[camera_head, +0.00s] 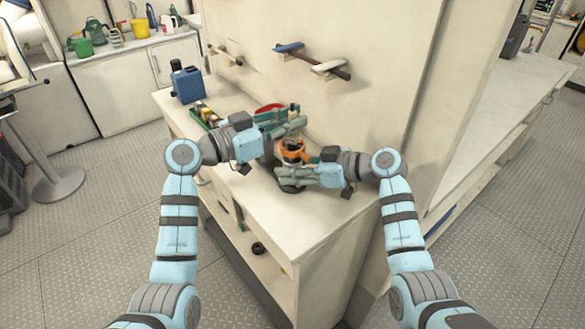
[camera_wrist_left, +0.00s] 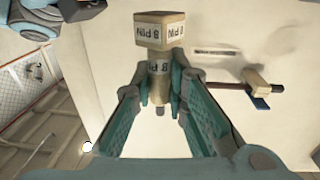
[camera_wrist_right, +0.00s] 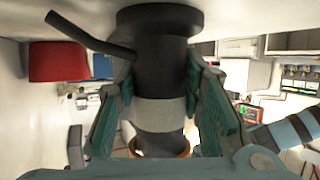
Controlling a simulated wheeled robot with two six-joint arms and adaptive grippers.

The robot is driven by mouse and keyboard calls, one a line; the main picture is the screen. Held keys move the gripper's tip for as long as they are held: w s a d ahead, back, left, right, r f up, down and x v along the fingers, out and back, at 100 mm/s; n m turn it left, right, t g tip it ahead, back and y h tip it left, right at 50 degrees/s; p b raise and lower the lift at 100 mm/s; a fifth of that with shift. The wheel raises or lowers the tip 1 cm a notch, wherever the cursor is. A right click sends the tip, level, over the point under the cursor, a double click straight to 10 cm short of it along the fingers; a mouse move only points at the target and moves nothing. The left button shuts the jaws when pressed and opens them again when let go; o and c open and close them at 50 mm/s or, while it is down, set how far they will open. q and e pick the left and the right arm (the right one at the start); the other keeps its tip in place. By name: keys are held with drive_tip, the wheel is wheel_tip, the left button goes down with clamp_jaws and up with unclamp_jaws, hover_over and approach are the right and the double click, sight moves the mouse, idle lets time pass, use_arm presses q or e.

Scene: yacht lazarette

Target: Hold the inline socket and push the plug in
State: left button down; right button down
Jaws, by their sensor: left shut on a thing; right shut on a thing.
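My left gripper (camera_head: 298,124) is shut on a tan plug marked "8 PIN" (camera_wrist_left: 165,32), and its fingers also show in the left wrist view (camera_wrist_left: 160,90). In the head view the fingers hide most of the plug. My right gripper (camera_head: 304,177) is shut on the inline socket, a black cylinder with a grey band (camera_wrist_right: 160,114) in the right wrist view. An orange ring (camera_head: 292,145) sits at the socket's upper end, just below the left gripper. A black round base (camera_wrist_right: 160,19) is at its other end. I cannot tell whether plug and socket touch.
The socket is over the white counter (camera_head: 290,220), near a wall with two wooden-bar brackets (camera_head: 312,62). A blue jug (camera_head: 187,83) and a row of small items (camera_head: 207,114) stand at the counter's left. A red object (camera_wrist_right: 58,62) is close behind the socket. The counter's front is clear.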

sight(292, 104)
use_arm(q)
drive_tip(key=shift+f, duration=0.45)
use_arm(e)
drive_tip(key=shift+f, duration=0.1)
use_arm(q)
drive_tip(key=shift+r, duration=0.4)
drive_tip(key=shift+f, duration=0.4)
idle(0.9)
drive_tip(key=shift+r, duration=0.4)
drive_tip(key=shift+f, duration=0.45)
idle(0.6)
drive_tip(key=shift+r, duration=2.5)
use_arm(e)
drive_tip(key=c, duration=1)
unclamp_jaws()
